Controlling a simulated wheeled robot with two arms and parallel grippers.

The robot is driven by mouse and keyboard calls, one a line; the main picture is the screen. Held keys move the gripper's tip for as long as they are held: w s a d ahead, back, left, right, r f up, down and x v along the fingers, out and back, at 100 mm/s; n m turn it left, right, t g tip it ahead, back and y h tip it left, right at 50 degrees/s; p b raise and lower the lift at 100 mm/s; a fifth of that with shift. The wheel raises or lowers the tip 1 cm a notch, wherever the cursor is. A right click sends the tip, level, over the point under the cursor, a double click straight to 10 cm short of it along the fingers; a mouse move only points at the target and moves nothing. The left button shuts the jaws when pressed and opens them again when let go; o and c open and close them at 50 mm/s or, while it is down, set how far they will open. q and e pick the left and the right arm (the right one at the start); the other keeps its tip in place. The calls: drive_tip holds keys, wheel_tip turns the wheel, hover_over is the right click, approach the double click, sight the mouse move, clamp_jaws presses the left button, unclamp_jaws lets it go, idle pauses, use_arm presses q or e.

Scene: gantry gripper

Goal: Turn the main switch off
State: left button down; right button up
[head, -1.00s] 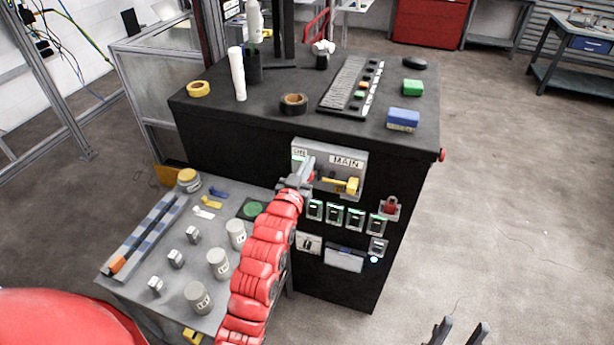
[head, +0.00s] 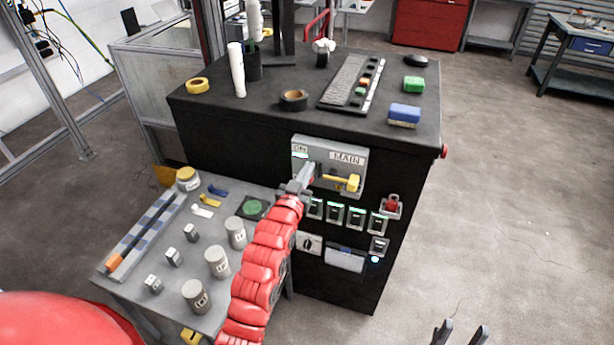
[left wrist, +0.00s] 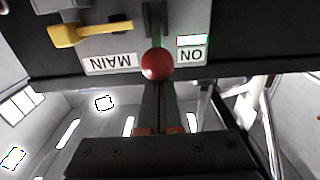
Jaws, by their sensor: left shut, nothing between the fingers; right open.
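The grey main switch panel (head: 355,158) is on the front of the black cabinet, with a MAIN label and an ON label. The ON label also shows in the left wrist view (left wrist: 192,55), upside down. The switch lever ends in a red ball knob (left wrist: 157,63). My left gripper (head: 308,182) is shut and empty at the panel's left side. In the left wrist view its fingertips (left wrist: 160,84) are right at the knob; whether they touch it I cannot tell. My right gripper (head: 460,333) is open at the bottom edge, away from the cabinet.
A yellow handle (head: 345,183) sits on the panel right of the lever. A grey side table (head: 190,268) with jars stands left. The floor right of the cabinet is clear.

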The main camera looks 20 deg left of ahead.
use_arm(q)
wheel_tip(320, 180, down, 3)
drive_tip(key=shift+w+f+b, duration=0.1)
drive_tip(key=shift+w+b, duration=0.05)
drive_tip(key=shift+b, duration=0.6)
drive_tip(key=shift+f+b, duration=0.4)
drive_tip(key=shift+f, duration=0.15)
drive_tip(key=shift+r, duration=0.2)
drive_tip(key=s, duration=0.9)
drive_tip(key=shift+a+r, duration=0.15)
drive_tip(key=shift+r, duration=0.3)
drive_tip(key=shift+r, duration=0.1)
